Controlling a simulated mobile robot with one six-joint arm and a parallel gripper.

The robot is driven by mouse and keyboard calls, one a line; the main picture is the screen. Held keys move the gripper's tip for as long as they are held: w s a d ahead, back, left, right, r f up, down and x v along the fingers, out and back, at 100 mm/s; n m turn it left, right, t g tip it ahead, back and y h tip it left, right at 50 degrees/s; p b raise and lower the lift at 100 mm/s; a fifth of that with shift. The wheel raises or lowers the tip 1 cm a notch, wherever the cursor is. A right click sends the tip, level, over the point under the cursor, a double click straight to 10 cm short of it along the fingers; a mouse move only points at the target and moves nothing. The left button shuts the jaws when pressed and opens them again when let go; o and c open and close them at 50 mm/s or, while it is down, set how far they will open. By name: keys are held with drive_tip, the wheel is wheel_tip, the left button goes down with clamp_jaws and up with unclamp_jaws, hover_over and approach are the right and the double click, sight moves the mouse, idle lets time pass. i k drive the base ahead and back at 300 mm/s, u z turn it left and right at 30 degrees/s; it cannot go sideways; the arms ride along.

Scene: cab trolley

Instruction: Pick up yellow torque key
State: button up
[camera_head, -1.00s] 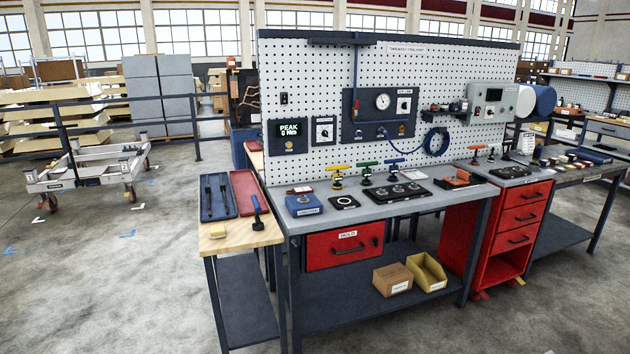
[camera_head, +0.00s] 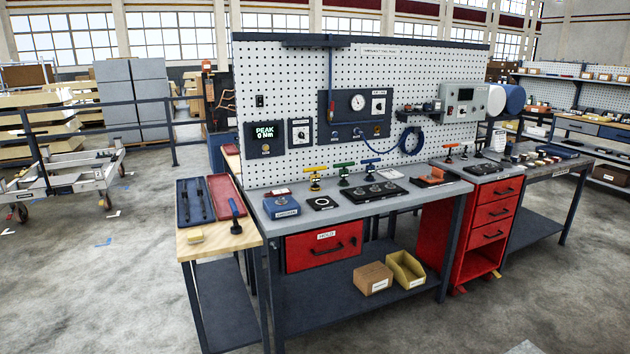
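The yellow torque key (camera_head: 316,177) stands upright on the grey workbench (camera_head: 350,207), a T-shaped key with a yellow crossbar on top. A green key (camera_head: 344,172) and a blue key (camera_head: 371,168) of the same shape stand to its right. In front of the yellow key lies a black plate with a white ring (camera_head: 322,203). My gripper is not in view.
A pegboard (camera_head: 275,95) with gauges rises behind the bench. A wooden side table (camera_head: 218,238) with blue and red trays adjoins on the left. A red drawer cabinet (camera_head: 495,215) stands at right. Open concrete floor (camera_head: 110,290) lies left and in front.

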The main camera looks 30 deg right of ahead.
sight(315, 177)
drive_tip(key=z, duration=0.05)
drive_tip(key=i, duration=1)
drive_tip(key=u, duration=0.05)
